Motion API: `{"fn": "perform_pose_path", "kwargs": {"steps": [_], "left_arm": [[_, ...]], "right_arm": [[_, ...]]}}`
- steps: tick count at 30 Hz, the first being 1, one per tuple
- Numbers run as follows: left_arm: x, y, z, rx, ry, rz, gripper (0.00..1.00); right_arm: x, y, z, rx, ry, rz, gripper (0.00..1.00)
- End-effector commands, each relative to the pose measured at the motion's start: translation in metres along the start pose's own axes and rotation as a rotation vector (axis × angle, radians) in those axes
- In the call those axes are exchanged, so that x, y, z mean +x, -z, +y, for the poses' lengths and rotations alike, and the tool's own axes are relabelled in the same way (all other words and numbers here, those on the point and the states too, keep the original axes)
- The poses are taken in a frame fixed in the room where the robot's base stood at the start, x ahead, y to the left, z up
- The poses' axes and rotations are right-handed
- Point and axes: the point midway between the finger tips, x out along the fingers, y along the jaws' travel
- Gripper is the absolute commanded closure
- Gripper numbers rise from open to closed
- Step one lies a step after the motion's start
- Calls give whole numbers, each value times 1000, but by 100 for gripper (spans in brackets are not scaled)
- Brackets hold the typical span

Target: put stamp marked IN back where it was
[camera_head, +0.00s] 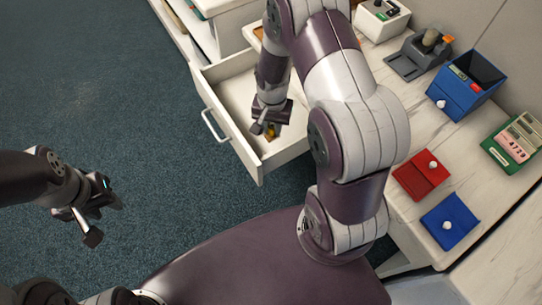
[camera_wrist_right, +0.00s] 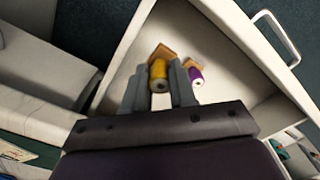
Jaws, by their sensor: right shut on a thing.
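My right gripper (camera_head: 267,124) reaches down into the open drawer (camera_head: 214,75). In the right wrist view its fingers (camera_wrist_right: 158,84) are shut on a stamp with a yellow handle (camera_wrist_right: 158,70) and a wooden base. The stamp's yellow also shows just below the gripper in the head view (camera_head: 271,133). A stamp with a purple handle (camera_wrist_right: 195,75) is in the drawer right beside it. No marking is readable on either stamp, so I cannot tell which says IN. My left gripper (camera_head: 88,222) is open and empty above the carpet.
The desk at right holds a red pad (camera_head: 421,176), a blue pad (camera_head: 450,222), a blue box (camera_head: 468,84), a green-and-pink calendar block (camera_head: 517,139), a grey tray device (camera_head: 418,54) and a white box (camera_head: 381,18). Most of the drawer floor looks bare.

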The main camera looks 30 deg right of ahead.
Motion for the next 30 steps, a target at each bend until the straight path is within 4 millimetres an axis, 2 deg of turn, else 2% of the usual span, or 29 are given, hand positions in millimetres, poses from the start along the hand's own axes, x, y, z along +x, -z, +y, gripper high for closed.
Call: {"fn": "perform_pose_path", "kwargs": {"steps": [1, 3, 8, 13, 23, 24, 26, 27, 30], "left_arm": [[3, 0, 0, 0, 0, 1, 62], [4, 0, 0, 0, 0, 1, 62], [7, -1, 0, 0, 0, 0, 62], [12, -2, 0, 0, 0, 0, 62], [14, -2, 0, 0, 0, 0, 62], [14, -2, 0, 0, 0, 0, 62], [13, -2, 0, 0, 0, 0, 62], [13, -2, 0, 0, 0, 0, 62], [13, -2, 0, 0, 0, 0, 62]], "right_arm": [[14, -1, 1, 2, -2, -4, 94], [28, -1, 0, 1, -2, -3, 94], [48, -1, 0, -1, -2, -2, 94], [78, 0, 0, -2, -1, -2, 94], [82, 0, 0, -2, 0, 0, 94], [83, 0, 0, -2, 0, 0, 71], [82, 0, 0, -2, 0, 0, 52], [82, 0, 0, -2, 0, 0, 49], [82, 0, 0, -3, 0, 0, 49]]}}
